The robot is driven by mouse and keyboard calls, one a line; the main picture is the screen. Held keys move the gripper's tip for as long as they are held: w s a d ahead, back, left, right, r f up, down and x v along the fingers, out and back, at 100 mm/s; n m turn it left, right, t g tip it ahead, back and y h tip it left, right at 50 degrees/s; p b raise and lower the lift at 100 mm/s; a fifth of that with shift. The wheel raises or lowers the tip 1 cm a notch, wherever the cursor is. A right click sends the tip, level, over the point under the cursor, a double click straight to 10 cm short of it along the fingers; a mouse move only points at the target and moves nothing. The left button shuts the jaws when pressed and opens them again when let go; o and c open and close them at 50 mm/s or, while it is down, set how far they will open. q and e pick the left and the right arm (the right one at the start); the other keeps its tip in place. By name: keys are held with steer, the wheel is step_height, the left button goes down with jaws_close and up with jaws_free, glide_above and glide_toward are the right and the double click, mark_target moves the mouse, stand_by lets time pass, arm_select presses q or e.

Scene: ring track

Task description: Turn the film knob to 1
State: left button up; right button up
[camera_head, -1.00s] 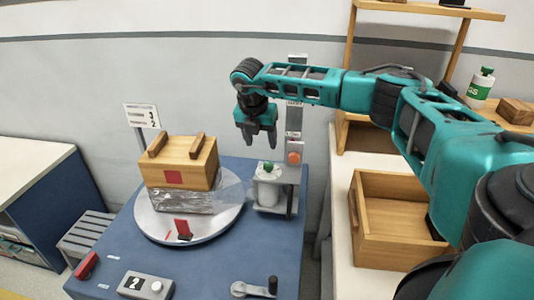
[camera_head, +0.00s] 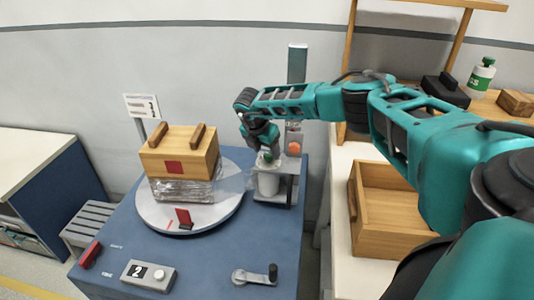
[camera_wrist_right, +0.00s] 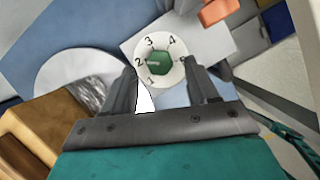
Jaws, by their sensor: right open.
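The film knob (camera_wrist_right: 161,60) is green and six-sided, on a round white dial (camera_wrist_right: 178,79) numbered around its edge. Its pale mark faces the 2. In the head view the dial sits on top of the white film roll (camera_head: 268,184) at the turntable's right, with the knob mostly hidden. My right gripper (camera_head: 268,157) points down just above it. In the right wrist view the open fingers (camera_wrist_right: 161,72) lie one on each side of the dial, with nothing between them gripped. My left gripper is out of view.
A wooden crate (camera_head: 180,150) on a film-wrapped load (camera_head: 182,189) stands on the grey turntable (camera_head: 150,215). An orange button (camera_head: 294,147) is close by the gripper. A grey box reading 2 (camera_head: 148,275), a red switch (camera_head: 90,254) and a crank (camera_head: 255,277) line the blue table's front.

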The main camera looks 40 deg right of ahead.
steer(key=shift+x, duration=0.95)
steer(key=shift+c, duration=1.3)
steer(key=c, duration=0.8)
